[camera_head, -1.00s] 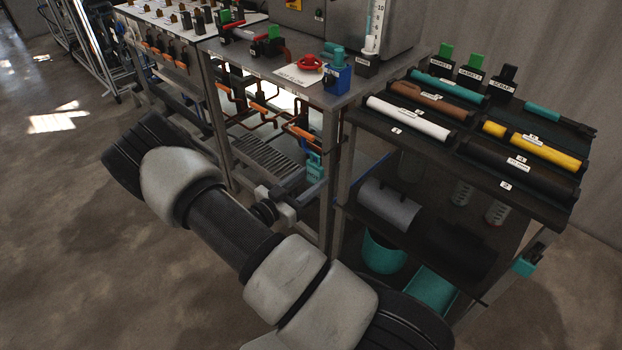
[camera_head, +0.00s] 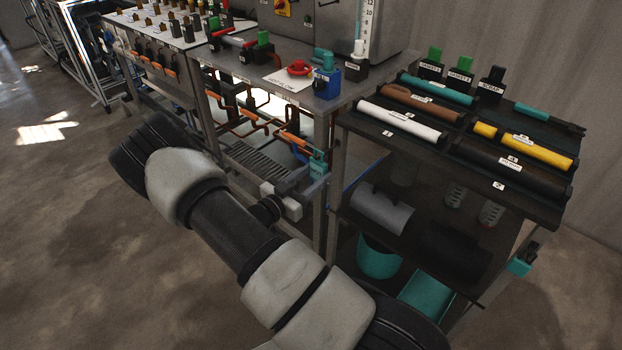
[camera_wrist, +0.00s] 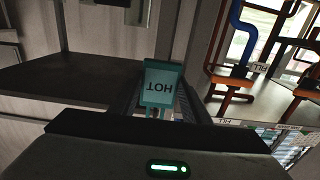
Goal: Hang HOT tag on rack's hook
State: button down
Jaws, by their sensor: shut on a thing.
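The HOT tag (camera_wrist: 161,84) is a teal plate with a pale face, and its lettering appears upside down in the wrist view. My gripper (camera_wrist: 158,112) is shut on the tag's lower end; the dark gripper body hides part of the grip. In the head view the small teal tag (camera_head: 318,164) is beside the front leg of the middle bench, below its top. My gripper (camera_head: 312,181) is there at the end of my arm. I cannot make out the rack's hook with certainty in either view.
The middle bench (camera_head: 290,60) has orange-and-dark pipes (camera_head: 285,137) beneath it. To the right, a dark shelf unit (camera_head: 345,125) bears rolls on top; teal bins (camera_head: 378,258) stand lower. Open floor lies left.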

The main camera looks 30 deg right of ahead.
aim_at(317, 177)
jog(key=shift+b+x, duration=0.4)
jog(key=shift+x, duration=1.2)
jog(key=shift+f+b, duration=0.15)
jog(key=shift+b, duration=0.2)
jog(key=shift+f+b, duration=0.5)
jog(key=c, duration=0.9)
grip_release()
